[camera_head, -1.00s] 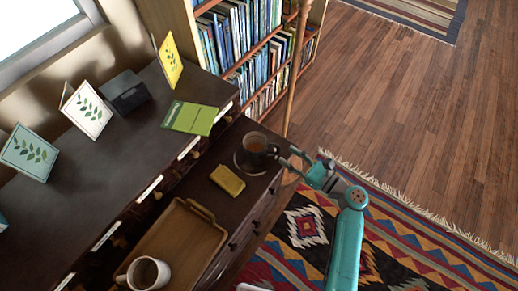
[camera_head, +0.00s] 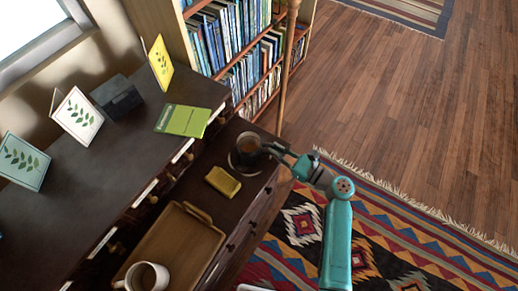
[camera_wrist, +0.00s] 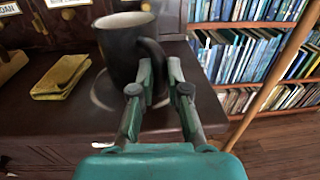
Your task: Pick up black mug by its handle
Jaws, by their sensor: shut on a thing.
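The black mug (camera_head: 247,145) holds a brown drink and is upright at the far end of the dark lower surface (camera_head: 205,163). A round saucer or coaster ring shows around its base; I cannot tell clearly whether the mug touches it. In the wrist view the mug (camera_wrist: 122,48) has its handle turned towards me. My gripper (camera_wrist: 160,74) is shut on this handle, with one finger on each side. In the head view my gripper (camera_head: 272,152) reaches the mug from the right.
A yellow case (camera_head: 223,181) lies near the mug. A wooden tray (camera_head: 178,243) and a white mug (camera_head: 142,276) stand nearer. A raised shelf with cards and a green booklet (camera_head: 183,120) runs along the left. A wooden pole (camera_head: 288,65) and a bookcase (camera_head: 232,45) stand behind.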

